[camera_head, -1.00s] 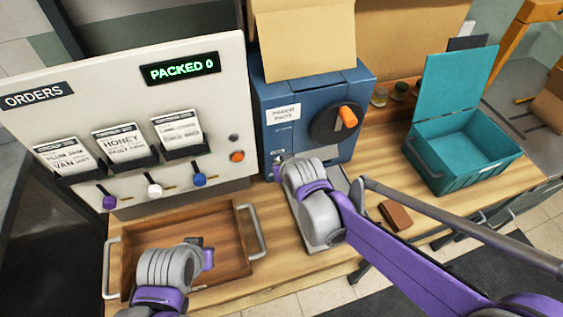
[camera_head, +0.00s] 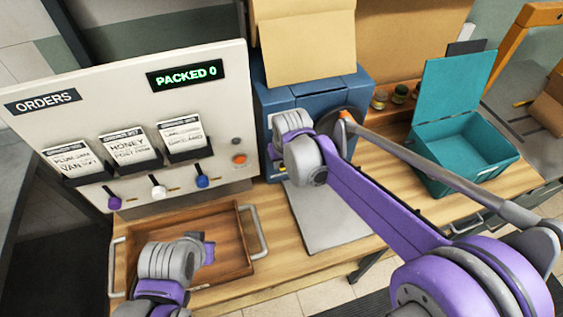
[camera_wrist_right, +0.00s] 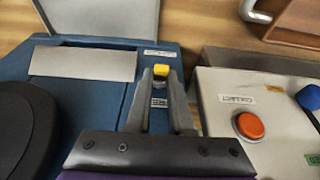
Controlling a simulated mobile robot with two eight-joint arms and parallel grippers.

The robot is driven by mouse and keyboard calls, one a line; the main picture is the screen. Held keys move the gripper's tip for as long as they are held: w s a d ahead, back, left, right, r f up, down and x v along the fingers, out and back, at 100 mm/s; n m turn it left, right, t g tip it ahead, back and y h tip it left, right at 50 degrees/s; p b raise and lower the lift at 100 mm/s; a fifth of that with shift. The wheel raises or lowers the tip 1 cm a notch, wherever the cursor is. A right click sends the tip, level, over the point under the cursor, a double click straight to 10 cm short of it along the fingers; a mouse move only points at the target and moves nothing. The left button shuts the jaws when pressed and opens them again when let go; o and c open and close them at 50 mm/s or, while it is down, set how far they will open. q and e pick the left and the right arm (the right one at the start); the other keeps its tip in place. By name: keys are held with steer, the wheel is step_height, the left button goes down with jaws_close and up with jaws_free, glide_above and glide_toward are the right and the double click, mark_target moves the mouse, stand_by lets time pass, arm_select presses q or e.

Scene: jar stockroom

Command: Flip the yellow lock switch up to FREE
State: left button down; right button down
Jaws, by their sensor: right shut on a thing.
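The yellow lock switch (camera_wrist_right: 161,70) is on the front of the blue machine (camera_wrist_right: 85,62) in the right wrist view. It sits between the fingertips of my right gripper (camera_wrist_right: 160,73), which is shut on it. In the head view my right gripper (camera_head: 277,140) is at the left part of the blue machine's front (camera_head: 262,100), and my wrist hides most of the switch. My left gripper (camera_head: 207,250) hangs over the wooden tray (camera_head: 232,240); its fingers are too hidden to judge.
The white ORDERS panel (camera_head: 80,130) with an orange button (camera_head: 239,160) stands close left of the machine. A grey plate (camera_head: 325,220) lies in front of it. An open teal box (camera_head: 465,160) stands to the right.

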steer(key=c, duration=0.8)
jaws_free()
steer(key=v, duration=1)
steer(key=shift+r+p, duration=0.3)
steer(key=shift+r, duration=0.05)
steer(key=shift+s, duration=0.1)
steer(key=s+d+f+m, duration=0.1)
steer(key=s+d+f, duration=0.2)
steer(key=s+d, duration=0.2)
steer(key=s+d+f+m+t, duration=0.1)
steer(key=s+d+f, duration=0.2)
steer(key=s+d, duration=0.3)
steer(key=s+d+f+m+t+h, duration=0.1)
steer(key=s+d+f, duration=0.3)
steer(key=s, duration=0.5)
steer(key=shift+s+d+m, duration=0.2)
steer(key=shift+d+m, duration=0.1)
steer(key=shift+d, duration=0.85)
